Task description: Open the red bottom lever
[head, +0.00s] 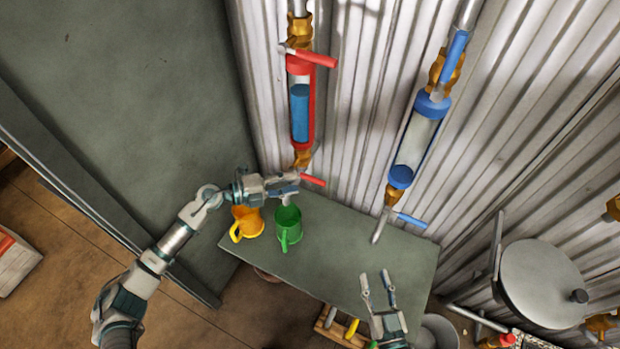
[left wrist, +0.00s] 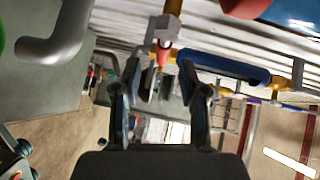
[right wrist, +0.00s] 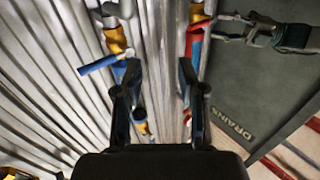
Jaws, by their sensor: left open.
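The red bottom lever (head: 314,181) sticks out to the right below the red-framed cylinder (head: 301,105), which holds blue fill. My left gripper (head: 294,184) is at this lever, just left of its red handle. In the left wrist view, the lever's red handle (left wrist: 162,57) shows between the two spread fingers of my left gripper (left wrist: 157,80); I cannot tell whether they touch it. My right gripper (head: 377,287) is open and empty over the table's front right part; its fingers also stand apart in the right wrist view (right wrist: 156,80).
A red top lever (head: 317,57) sits above the cylinder. A blue-framed cylinder (head: 415,137) with a blue bottom lever (head: 411,220) stands to the right. Orange (head: 247,222) and green (head: 288,226) mugs are on the table (head: 340,250) below my left gripper. A grey drum (head: 543,282) is at right.

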